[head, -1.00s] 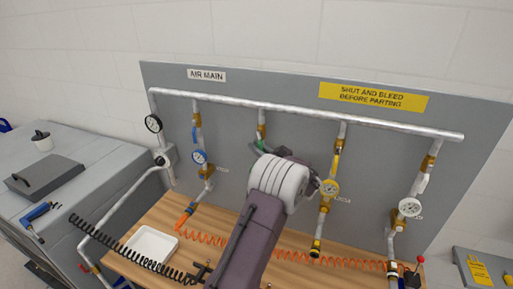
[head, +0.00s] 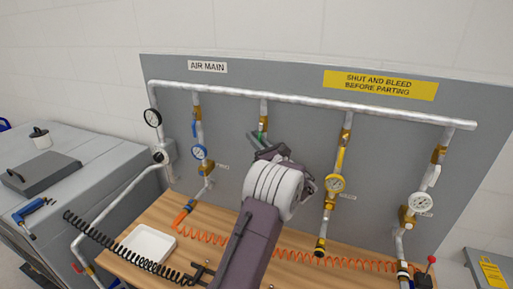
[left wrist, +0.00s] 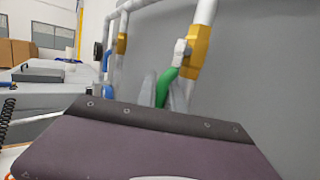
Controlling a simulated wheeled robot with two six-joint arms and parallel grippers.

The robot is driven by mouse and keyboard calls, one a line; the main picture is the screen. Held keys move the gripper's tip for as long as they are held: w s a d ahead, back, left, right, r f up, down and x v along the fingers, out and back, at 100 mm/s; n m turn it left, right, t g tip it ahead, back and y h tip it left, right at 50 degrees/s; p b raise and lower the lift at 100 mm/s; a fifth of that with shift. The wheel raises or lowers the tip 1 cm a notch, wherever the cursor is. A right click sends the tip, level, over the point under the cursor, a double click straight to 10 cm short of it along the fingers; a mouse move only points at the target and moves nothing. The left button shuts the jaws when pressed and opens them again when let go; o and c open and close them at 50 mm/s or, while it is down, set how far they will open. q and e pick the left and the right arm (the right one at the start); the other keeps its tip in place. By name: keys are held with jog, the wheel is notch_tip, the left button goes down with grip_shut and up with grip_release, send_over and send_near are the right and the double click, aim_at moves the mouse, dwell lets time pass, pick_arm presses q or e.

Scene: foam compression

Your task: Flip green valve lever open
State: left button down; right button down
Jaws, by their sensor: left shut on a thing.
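The green valve lever (left wrist: 166,85) shows in the left wrist view, slanting down and to the left from a pale hub beside a brass valve body (left wrist: 196,52). The lever's lower end is hidden behind my gripper body. My right gripper is not in view.
Orange coiled hoses (head: 330,263) and a white tray (head: 150,244) lie on the wooden bench. A black coiled hose (head: 110,238) crosses at the left. The grey panel stands close behind the pipes.

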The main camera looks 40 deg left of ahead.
pick_arm(q)
jog(key=shift+r, duration=0.2)
jog(key=c, duration=1.5)
grip_release()
jog(key=shift+o, duration=0.2)
jog(key=shift+a+f, duration=0.1)
jog(key=shift+f, duration=0.05)
jog(key=b+v, duration=0.3)
jog(key=v, duration=0.6)
